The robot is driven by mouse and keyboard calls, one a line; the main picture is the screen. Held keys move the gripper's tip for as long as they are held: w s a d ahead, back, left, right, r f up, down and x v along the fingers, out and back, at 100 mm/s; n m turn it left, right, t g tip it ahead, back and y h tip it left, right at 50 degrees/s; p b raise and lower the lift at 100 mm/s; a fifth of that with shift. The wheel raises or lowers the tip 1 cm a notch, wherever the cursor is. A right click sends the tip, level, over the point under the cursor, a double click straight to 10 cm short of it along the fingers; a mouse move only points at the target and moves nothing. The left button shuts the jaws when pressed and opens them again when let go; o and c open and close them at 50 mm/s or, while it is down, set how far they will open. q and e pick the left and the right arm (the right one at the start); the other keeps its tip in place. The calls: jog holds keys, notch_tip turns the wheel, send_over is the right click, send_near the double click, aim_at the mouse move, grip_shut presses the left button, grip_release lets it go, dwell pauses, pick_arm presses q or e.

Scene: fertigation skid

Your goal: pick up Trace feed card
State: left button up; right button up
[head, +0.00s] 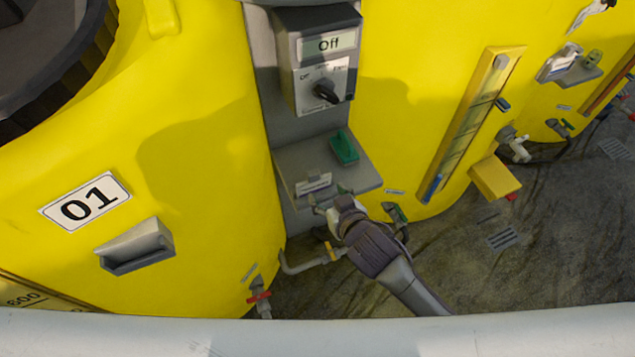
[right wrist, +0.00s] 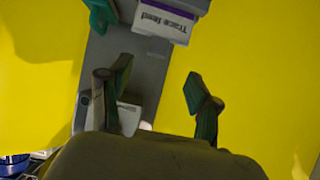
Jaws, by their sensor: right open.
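The Trace feed card (head: 313,184) is a small white piece with a purple stripe, at the front edge of a grey shelf (head: 357,182) between two yellow tanks. In the right wrist view the card (right wrist: 165,24) shows its printed label near the top, beyond my fingertips. My right gripper (head: 331,200) is just in front of and below the shelf's front edge. In the wrist view its green-tipped fingers (right wrist: 158,80) are apart, with nothing held between them. The card is clear of both fingers there. My left gripper is not in view.
A green block (head: 344,147) lies at the back right of the shelf. A grey control box (head: 318,62) reading "Off" with a black knob is above. Pipes and a valve (head: 328,254) run below near the floor. Yellow tanks flank the shelf closely on both sides.

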aim_at(315, 177)
jog(key=x, duration=0.4)
jog(key=shift+w+a+f, duration=0.1)
jog(key=shift+w+f, duration=0.1)
jog(key=shift+w, duration=0.15)
jog(key=shift+x, duration=2.6)
jog(key=shift+w+r, duration=0.1)
jog(key=shift+r, duration=0.05)
grip_shut()
jog(key=shift+r, duration=0.1)
